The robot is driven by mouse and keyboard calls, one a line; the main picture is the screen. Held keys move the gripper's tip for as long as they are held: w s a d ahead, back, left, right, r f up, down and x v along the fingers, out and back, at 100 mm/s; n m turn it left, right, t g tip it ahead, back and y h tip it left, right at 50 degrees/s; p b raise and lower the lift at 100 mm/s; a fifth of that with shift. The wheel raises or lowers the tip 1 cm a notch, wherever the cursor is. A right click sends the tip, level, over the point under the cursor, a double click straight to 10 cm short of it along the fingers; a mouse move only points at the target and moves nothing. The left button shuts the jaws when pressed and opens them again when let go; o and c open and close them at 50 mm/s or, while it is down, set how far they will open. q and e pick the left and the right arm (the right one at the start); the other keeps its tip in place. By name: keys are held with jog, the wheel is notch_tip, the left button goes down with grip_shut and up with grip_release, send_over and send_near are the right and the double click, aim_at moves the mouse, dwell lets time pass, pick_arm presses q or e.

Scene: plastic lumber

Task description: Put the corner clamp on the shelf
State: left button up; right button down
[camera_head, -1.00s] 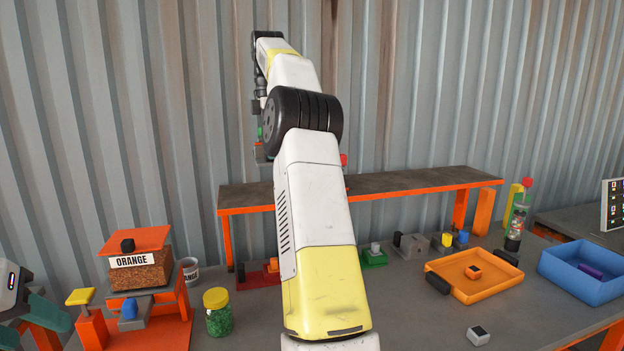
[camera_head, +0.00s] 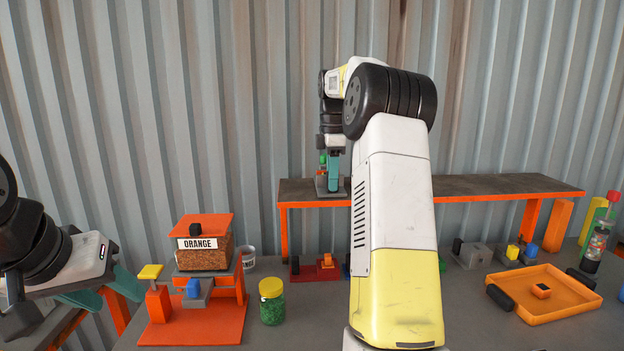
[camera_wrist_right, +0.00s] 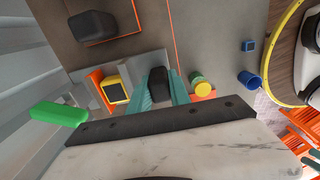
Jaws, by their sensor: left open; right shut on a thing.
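The shelf (camera_head: 460,187) is a long dark board on an orange frame, standing at the back against the corrugated wall. My right gripper (camera_head: 334,172) points down at the shelf's left part, shut on the corner clamp (camera_head: 323,187). The clamp has a grey base with green and orange parts and appears upright at the shelf top; I cannot tell if it touches. In the right wrist view the teal fingers (camera_wrist_right: 163,92) close around the clamp's black knob (camera_wrist_right: 158,82), beside its grey base (camera_wrist_right: 138,72). My left gripper (camera_head: 105,290) is open and empty at the lower left.
An orange press stand (camera_head: 190,325) with an ORANGE-labelled block (camera_head: 205,258) and a green-filled jar (camera_head: 272,308) stand on the bench (camera_head: 470,325). An orange tray (camera_head: 545,305) is at right. The shelf right of my right arm is bare.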

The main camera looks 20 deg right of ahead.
jog(key=shift+f, duration=0.15)
jog(key=c, duration=1.2)
grip_release()
